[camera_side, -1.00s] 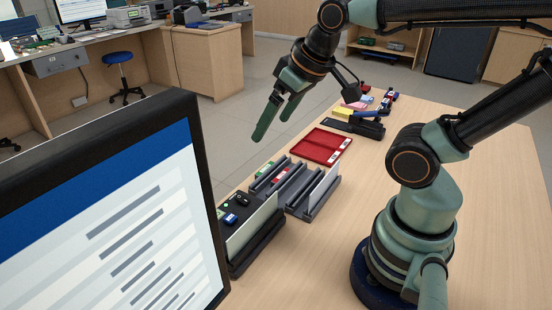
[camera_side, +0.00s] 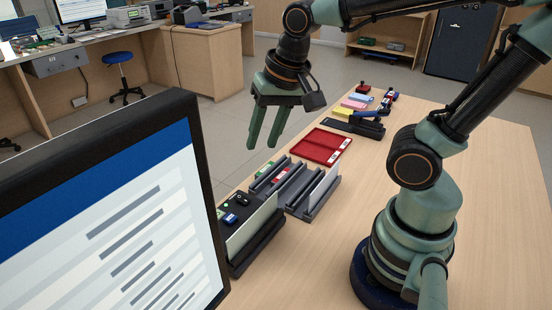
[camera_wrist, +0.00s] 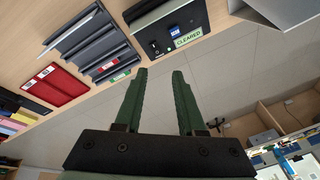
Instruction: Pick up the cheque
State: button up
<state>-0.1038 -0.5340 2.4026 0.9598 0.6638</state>
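My gripper (camera_side: 263,147) hangs in the air above the far edge side of the counter, its two green fingers apart and pointing down. In the wrist view my gripper (camera_wrist: 160,72) is open with nothing between the fingers. A white sheet (camera_side: 325,184) stands upright in a grey slotted rack (camera_side: 296,204); the rack also shows in the wrist view (camera_wrist: 98,48). A second white sheet (camera_side: 251,230) stands upright along the black box (camera_side: 262,250) nearest the monitor. Which sheet is the cheque I cannot tell.
A red tray (camera_side: 320,146) lies beyond the rack. The black box with a "CLEARED" label (camera_wrist: 187,39) carries a blue piece. A monitor (camera_side: 120,220) blocks the lower left. The counter's right side is clear.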

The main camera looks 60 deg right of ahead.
jog(key=a+f+m+g, duration=0.3)
jog(key=a+f+m, duration=0.1)
jog(key=m, duration=0.8)
send_over(254, 217)
notch_tip(254, 217, down, 7)
jog(key=shift+g, duration=0.3)
jog(key=shift+w+d+f, duration=0.1)
jog(key=shift+f, duration=2.75)
jog(key=shift+c, duration=0.3)
grip_shut()
